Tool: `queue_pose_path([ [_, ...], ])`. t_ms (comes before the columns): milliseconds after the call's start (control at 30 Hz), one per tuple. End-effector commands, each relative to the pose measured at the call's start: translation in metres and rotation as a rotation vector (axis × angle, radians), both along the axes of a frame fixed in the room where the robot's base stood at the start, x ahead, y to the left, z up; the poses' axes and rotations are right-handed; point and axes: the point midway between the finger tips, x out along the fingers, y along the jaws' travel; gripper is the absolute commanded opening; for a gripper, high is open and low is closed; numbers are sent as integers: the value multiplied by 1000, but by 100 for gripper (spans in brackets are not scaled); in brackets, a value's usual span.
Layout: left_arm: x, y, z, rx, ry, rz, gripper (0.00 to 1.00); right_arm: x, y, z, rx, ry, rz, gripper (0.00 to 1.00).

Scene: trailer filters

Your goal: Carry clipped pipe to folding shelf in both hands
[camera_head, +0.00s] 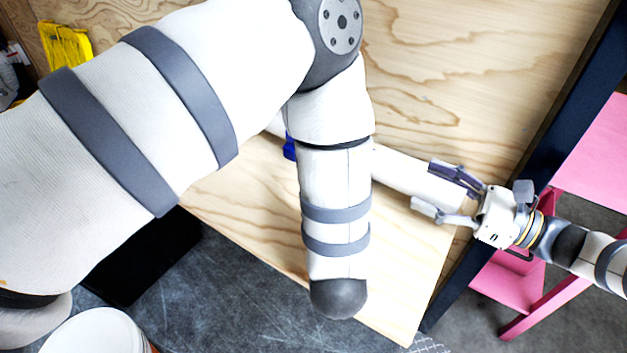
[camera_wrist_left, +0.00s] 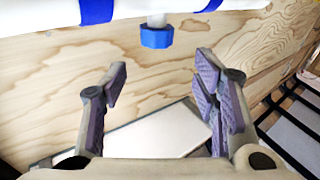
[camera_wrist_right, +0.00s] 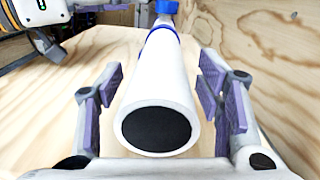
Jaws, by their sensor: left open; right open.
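A white pipe (camera_head: 415,178) runs along a plywood wall, partly hidden behind my left arm in the head view. In the left wrist view the pipe (camera_wrist_left: 40,22) has blue bands and a stub with a blue cap (camera_wrist_left: 157,38). My left gripper (camera_wrist_left: 161,80) is open and empty, facing the pipe from a short distance; my arm hides it in the head view. My right gripper (camera_head: 450,190) is open at the pipe's right end. In the right wrist view the round pipe end (camera_wrist_right: 157,132) shows between its fingers. A plywood board (camera_head: 385,290) extends below the pipe; I cannot tell whether it is the folding shelf.
A dark blue post (camera_head: 560,130) stands to the right, with pink furniture (camera_head: 600,160) beyond it. A white bucket (camera_head: 95,332) is at lower left, near a black flat object (camera_head: 140,255). A yellow item (camera_head: 65,45) is at upper left. Grey floor shows below the board.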

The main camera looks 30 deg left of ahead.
Motion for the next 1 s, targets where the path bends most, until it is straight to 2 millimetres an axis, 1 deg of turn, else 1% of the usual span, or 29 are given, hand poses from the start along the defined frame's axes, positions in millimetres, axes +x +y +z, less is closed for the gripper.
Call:
queue_pose_path([
  [33,-10,-9,-2,5,3,-9,55,0,0,0,0,0,0,60],
  [133,-26,-18,-4,1,3,-5,55,0,0,0,0,0,0,60],
  [267,-38,-23,-5,0,1,-1,55,0,-1,0,0,0,0,60],
  [333,-40,-24,-5,0,0,1,55,0,-7,0,-1,0,-2,60],
  [367,-40,-24,-5,0,0,1,55,1,-12,0,-2,0,-3,60],
  [467,-40,-24,-5,-1,1,2,55,0,-37,0,-1,0,-5,60],
  [600,-39,-24,-5,-1,1,1,55,-2,-76,0,0,0,-5,60],
  [700,-39,-23,-5,-1,1,1,55,-4,-98,0,-1,-1,-2,60],
  [833,-39,-23,-5,-1,1,1,55,-5,-115,0,0,-1,-2,60],
  [1000,-39,-23,-5,-1,1,1,55,-5,-121,0,1,0,1,60],
])
